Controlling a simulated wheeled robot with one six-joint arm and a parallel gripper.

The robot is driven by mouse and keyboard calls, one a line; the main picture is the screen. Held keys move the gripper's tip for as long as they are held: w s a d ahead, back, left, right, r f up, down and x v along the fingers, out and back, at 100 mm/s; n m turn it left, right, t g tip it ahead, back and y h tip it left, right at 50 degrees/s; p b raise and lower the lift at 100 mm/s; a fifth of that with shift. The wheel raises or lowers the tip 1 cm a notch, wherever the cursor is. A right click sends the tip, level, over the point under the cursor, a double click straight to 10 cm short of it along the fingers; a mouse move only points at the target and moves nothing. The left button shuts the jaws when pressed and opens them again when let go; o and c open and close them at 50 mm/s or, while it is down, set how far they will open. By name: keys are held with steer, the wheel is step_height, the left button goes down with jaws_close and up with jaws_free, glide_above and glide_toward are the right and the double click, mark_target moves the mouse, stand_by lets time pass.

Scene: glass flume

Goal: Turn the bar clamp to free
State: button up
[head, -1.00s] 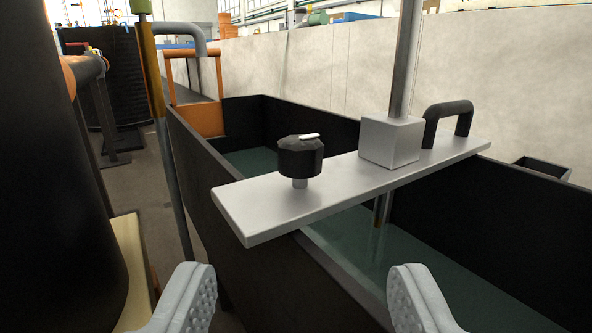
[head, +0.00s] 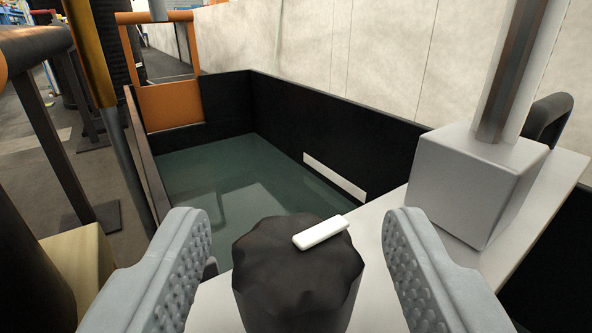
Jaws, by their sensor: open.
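The bar clamp is a black lobed knob (head: 285,268) with a white pointer mark (head: 321,232) on its top. The mark points toward the upper right. The knob stands on a pale metal bar (head: 400,222) that lies across the dark tank. My gripper (head: 300,255) is open, with one grey studded finger on each side of the knob. A gap shows between each finger and the knob. The knob's lower part is cut off by the picture's bottom edge.
A pale block (head: 470,185) with an upright metal post (head: 515,70) stands on the bar at the right. A black handle (head: 550,118) is behind it. The tank (head: 300,115) holds water. An orange panel (head: 170,105) is at its far end. A yellow pole (head: 90,50) stands left.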

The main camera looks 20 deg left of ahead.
steer(key=shift+w+a, duration=0.25)
steer(key=shift+w, duration=0.4)
steer(key=shift+c, duration=0.2)
steer(key=c, duration=0.9)
steer(key=shift+m+h, duration=0.3)
steer(key=shift+h, duration=0.2)
steer(key=shift+a+m+t+h, duration=0.15)
steer(key=shift+m+h, duration=1.3)
steer(key=shift+h, duration=0.8)
steer(key=shift+d+m+t+h, duration=0.15)
steer(key=shift+m+h, duration=1.3)
steer(key=shift+h, duration=0.8)
steer(key=shift+m+g+h, duration=0.95)
steer(key=shift+m+h, duration=0.45)
steer(key=shift+h, duration=0.55)
steer(key=shift+m+g+h, duration=0.95)
steer(key=shift+m+h, duration=0.45)
steer(key=shift+h, duration=0.55)
steer(key=shift+r+m+g+h, duration=0.1)
steer(key=shift+m+g+h, duration=0.2)
